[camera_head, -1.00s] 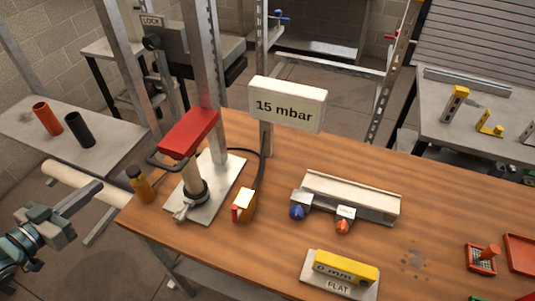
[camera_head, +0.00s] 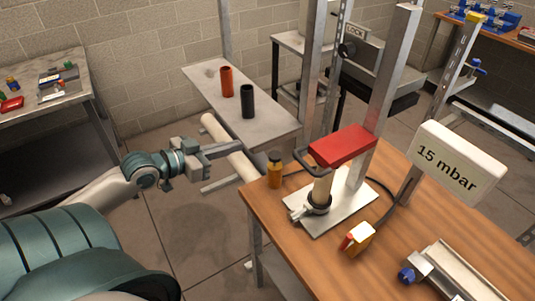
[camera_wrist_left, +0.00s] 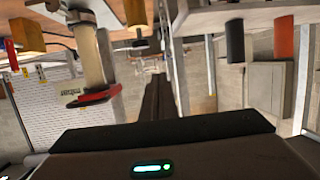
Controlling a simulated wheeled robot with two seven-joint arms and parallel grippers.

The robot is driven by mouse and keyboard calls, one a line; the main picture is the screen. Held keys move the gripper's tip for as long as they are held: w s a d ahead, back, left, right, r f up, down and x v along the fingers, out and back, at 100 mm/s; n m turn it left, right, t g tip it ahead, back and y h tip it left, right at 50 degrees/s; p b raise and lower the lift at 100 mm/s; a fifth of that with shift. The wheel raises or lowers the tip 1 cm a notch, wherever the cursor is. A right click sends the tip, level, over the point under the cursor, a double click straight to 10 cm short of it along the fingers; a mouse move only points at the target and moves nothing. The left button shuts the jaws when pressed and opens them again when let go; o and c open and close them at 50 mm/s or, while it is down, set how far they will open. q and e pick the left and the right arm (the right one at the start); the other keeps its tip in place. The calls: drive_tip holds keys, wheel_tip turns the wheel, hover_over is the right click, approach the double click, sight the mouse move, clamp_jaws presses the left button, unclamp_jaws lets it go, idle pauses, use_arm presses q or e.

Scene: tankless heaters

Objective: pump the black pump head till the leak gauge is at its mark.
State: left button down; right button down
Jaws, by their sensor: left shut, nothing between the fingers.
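A small amber bottle with a black head (camera_head: 275,170) stands upright at the table's left corner, beside a pump stand with a cream barrel (camera_head: 322,187) and red top bar (camera_head: 343,146). In the left wrist view the scene is upside down, with the black-headed bottle (camera_wrist_left: 136,14) at the top and the cream barrel (camera_wrist_left: 90,55) to its left. My left gripper (camera_head: 240,149) is shut and empty, left of the bottle in the head view and apart from it. A sign reads "15 mbar" (camera_head: 447,164). I cannot make out a gauge needle or mark. My right gripper is out of view.
The wooden table (camera_head: 310,262) bears a small yellow-and-red box (camera_head: 358,238) and a metal bar with a blue knob (camera_head: 406,275). Behind, a grey bench (camera_head: 205,78) holds an orange cylinder (camera_head: 227,81) and a black one (camera_head: 248,101). Floor left of the table is clear.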

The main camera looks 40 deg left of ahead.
use_arm(q)
drive_tip(key=shift+s+d+r+m+h, duration=0.3)
drive_tip(key=shift+d+h, duration=0.1)
drive_tip(key=shift+d, duration=0.2)
drive_tip(key=shift+s+d+r+m+h, duration=0.3)
drive_tip(key=shift+d+h, duration=0.1)
drive_tip(key=shift+d, duration=0.15)
drive_tip(key=shift+w, duration=0.1)
drive_tip(key=p, duration=0.5)
hover_over(275, 156)
drive_tip(key=f+v, duration=0.1)
drive_tip(key=v, duration=0.2)
drive_tip(key=f, duration=0.1)
drive_tip(key=shift+w+a+f+p, duration=0.1)
drive_tip(key=shift+f+p, duration=0.2)
drive_tip(key=shift+f, duration=2.25)
drive_tip(key=shift+f, duration=0.1)
